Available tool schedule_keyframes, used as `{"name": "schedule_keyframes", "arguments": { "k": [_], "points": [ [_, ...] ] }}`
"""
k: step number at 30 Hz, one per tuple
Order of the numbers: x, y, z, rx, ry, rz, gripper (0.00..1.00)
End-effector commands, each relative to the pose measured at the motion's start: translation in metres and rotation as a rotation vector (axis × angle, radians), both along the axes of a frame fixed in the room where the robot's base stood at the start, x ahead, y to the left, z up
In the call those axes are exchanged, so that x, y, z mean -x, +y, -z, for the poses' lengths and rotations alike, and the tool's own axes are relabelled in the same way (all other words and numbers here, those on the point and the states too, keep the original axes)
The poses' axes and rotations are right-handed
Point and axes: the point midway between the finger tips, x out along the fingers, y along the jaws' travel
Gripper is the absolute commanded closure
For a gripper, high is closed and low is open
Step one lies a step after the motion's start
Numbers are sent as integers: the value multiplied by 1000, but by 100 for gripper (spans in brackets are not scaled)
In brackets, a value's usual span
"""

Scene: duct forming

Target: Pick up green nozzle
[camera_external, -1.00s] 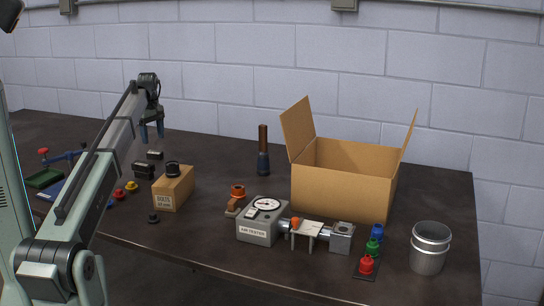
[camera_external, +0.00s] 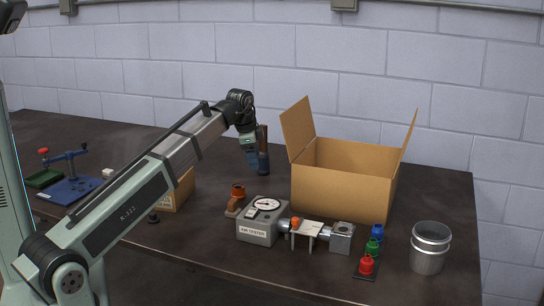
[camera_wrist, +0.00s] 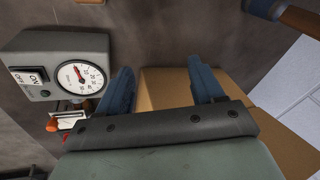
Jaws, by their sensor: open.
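The green nozzle (camera_external: 373,247) stands at the right front of the table, between a blue nozzle (camera_external: 377,232) behind it and a red nozzle (camera_external: 366,265) in front, on a small dark plate. My gripper (camera_external: 252,165) is well to its left, raised above the table in front of the dark upright tool with a brown handle. In the wrist view my gripper (camera_wrist: 168,84) has its two blue fingers spread with nothing between them. The green nozzle does not show in the wrist view.
The air tester (camera_external: 261,222) with its gauge, also in the wrist view (camera_wrist: 60,65), and an open cardboard box (camera_external: 340,190) lie between my gripper and the nozzles. Metal cups (camera_external: 428,255) stand just right of the nozzles. A blue stand (camera_external: 72,188) is far left.

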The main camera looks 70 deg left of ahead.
Motion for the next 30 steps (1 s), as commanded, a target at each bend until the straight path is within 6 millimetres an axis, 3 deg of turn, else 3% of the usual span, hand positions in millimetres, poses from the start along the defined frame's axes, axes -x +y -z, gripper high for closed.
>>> {"name": "schedule_keyframes", "arguments": {
  "k": [1,6,14,21,27,30],
  "points": [
    [-6,-25,1,-28,1,114,33],
    [-41,-86,0,-94,28,437,33],
    [-109,-175,1,-84,116,726,33],
    [-164,-278,6,-59,212,982,33],
    [-191,-355,9,-43,281,1160,33],
    [-197,-380,10,-39,302,1218,33]
  ]
}}
